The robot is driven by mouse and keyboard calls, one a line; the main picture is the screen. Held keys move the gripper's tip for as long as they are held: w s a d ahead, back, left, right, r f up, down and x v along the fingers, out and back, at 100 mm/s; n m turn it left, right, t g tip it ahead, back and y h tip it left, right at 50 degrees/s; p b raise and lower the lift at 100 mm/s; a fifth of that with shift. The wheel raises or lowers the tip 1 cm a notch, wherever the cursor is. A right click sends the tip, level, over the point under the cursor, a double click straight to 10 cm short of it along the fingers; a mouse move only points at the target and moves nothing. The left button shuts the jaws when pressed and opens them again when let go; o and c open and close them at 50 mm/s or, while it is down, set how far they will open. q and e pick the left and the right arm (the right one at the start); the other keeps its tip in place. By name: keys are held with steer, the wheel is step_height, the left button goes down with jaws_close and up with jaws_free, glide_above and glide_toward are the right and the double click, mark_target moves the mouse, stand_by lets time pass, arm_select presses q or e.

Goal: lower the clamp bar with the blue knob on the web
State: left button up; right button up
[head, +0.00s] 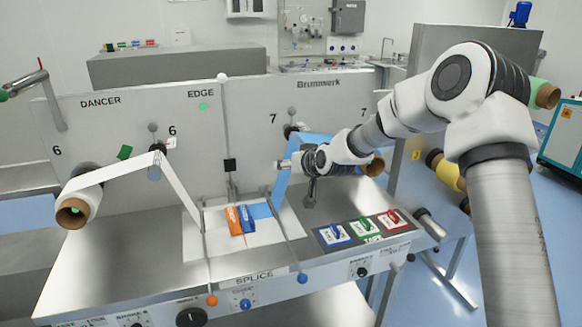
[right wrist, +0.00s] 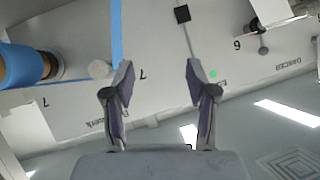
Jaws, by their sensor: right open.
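The clamp bar with the blue knob (head: 302,278) is a thin rod slanting from the back of the splice table to its front edge. I cannot tell whether it touches the web. The blue web (head: 283,183) comes down to the table behind it and also shows in the right wrist view (right wrist: 117,35). My right gripper (head: 283,165) is in front of the upright panel, above the table and behind the knob, partly hidden by its own wrist. In the right wrist view the gripper (right wrist: 160,80) is open and empty. My left gripper is out of view.
A second bar with an orange knob (head: 212,300) is to the left. Blue and orange pieces (head: 240,219) lie between the bars. An upright rod with a white ball (head: 222,77) stands behind. Coloured switches (head: 364,227) are on the right. The table's left part is clear.

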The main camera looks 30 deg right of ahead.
steer(key=v, duration=1.2)
